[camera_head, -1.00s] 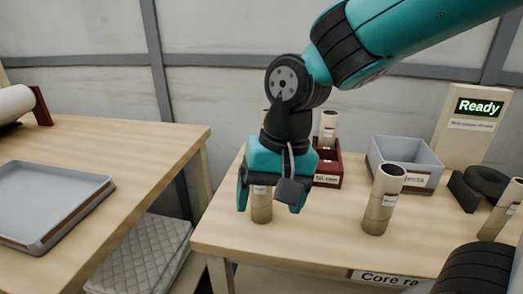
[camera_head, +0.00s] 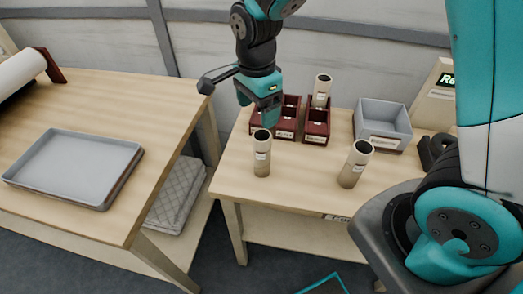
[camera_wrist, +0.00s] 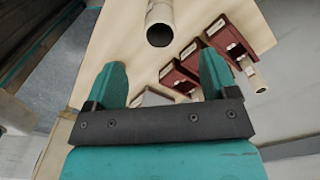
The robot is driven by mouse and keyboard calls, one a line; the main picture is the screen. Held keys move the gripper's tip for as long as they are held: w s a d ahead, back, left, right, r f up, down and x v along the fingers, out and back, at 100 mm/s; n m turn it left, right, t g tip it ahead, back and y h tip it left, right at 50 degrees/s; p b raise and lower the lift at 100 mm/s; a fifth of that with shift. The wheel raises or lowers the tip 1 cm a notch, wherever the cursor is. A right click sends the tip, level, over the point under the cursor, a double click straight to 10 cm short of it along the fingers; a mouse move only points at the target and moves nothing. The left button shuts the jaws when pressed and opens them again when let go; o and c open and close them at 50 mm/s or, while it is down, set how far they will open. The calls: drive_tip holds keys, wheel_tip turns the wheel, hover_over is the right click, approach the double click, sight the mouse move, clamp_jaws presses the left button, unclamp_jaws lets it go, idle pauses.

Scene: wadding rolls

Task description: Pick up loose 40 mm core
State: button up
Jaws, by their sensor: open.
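Two loose cardboard cores stand upright on the right table (camera_head: 300,190). The left core (camera_head: 262,160) is just below and in front of my gripper (camera_head: 258,106). The other core (camera_head: 355,165) stands further right. Their labels are too small to read, so I cannot tell which is 40 mm. My gripper is open and empty. In the wrist view, a core (camera_wrist: 159,22) with a dark round opening lies beyond the gap between my fingers (camera_wrist: 163,72), apart from them.
Dark red boxes (camera_head: 317,124) stand behind the left core, one holding an upright core (camera_head: 321,90). A grey bin (camera_head: 384,112) is to their right. A grey tray (camera_head: 75,148) lies on the left table (camera_head: 160,105). A gap with quilted pads (camera_head: 178,195) separates the tables.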

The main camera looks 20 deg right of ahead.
sight(262, 135)
wheel_tip(262, 135, down, 6)
drive_tip(key=shift+f+p, duration=0.25)
drive_tip(key=shift+p, duration=0.05)
drive_tip(key=f, duration=0.2)
drive_tip(key=d+f+p, duration=0.1)
drive_tip(key=f, duration=0.1)
drive_tip(key=shift+f, duration=0.65)
drive_tip(key=c, duration=1)
drive_tip(key=shift+r, duration=0.1)
